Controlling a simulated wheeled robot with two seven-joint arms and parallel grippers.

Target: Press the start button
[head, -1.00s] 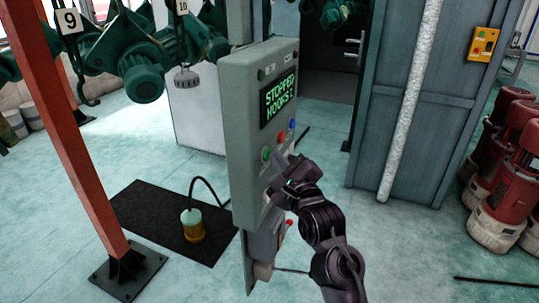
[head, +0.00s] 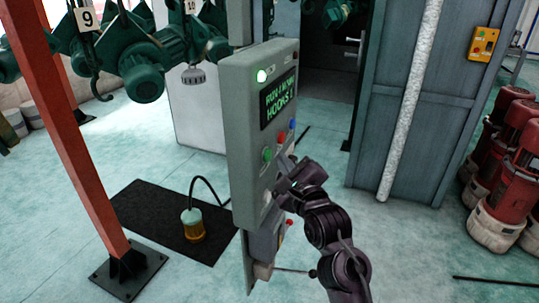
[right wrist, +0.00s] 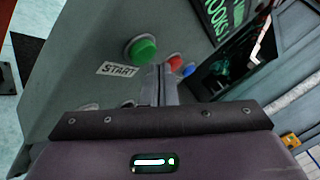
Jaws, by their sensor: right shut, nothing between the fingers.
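The grey control panel (head: 243,150) stands upright in the middle of the head view. Its green start button (head: 267,155) is on the front face, beside the red button (head: 281,138). In the right wrist view the green start button (right wrist: 142,48) sits above a START label (right wrist: 118,70). The display (head: 279,102) shows green text beginning "RUN" above "HOOKS". A lamp (head: 261,76) above it glows bright. My right gripper (head: 280,187) is shut and empty, below the green button and apart from it. My left gripper is not in view.
A blue button (head: 293,123) is beside the red one. Green hoists (head: 144,75) hang at the left behind an orange post (head: 83,140). A pendant (head: 192,224) rests on a black mat (head: 150,222). Red cylinders (head: 503,180) stand at the right.

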